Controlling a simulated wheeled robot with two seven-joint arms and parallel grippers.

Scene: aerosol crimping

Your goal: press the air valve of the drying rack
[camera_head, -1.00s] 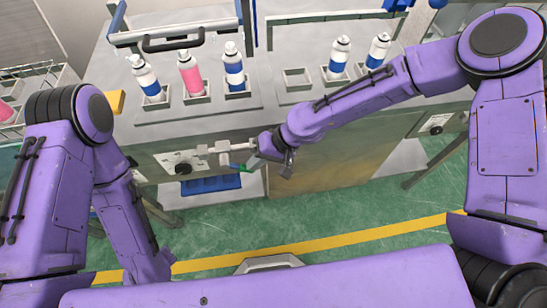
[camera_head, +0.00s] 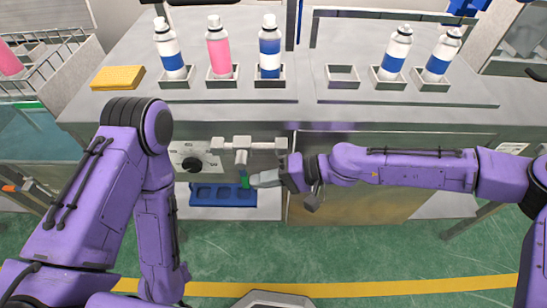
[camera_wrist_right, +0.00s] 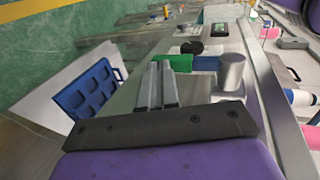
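The air valve (camera_head: 241,157) is a grey metal fitting on the front of the steel bench, with a green piece (camera_head: 246,177) just below it. In the right wrist view, the green piece (camera_wrist_right: 177,63) sits beside a blue part and a grey cylinder (camera_wrist_right: 232,72). My right gripper (camera_head: 256,181) comes from the right with its fingertips close to the green piece; I cannot tell whether they touch. Its fingers (camera_wrist_right: 159,84) lie close together, with nothing visible between them. My left arm hangs at the left; its gripper is not visible.
Several spray cans, including a pink-bodied one (camera_head: 218,55), stand in square holders on the bench top. One holder (camera_head: 342,76) is empty. A black knob (camera_head: 192,165) is left of the valve. A blue tray (camera_head: 222,197) lies below. A yellow sponge (camera_head: 118,77) rests at the left.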

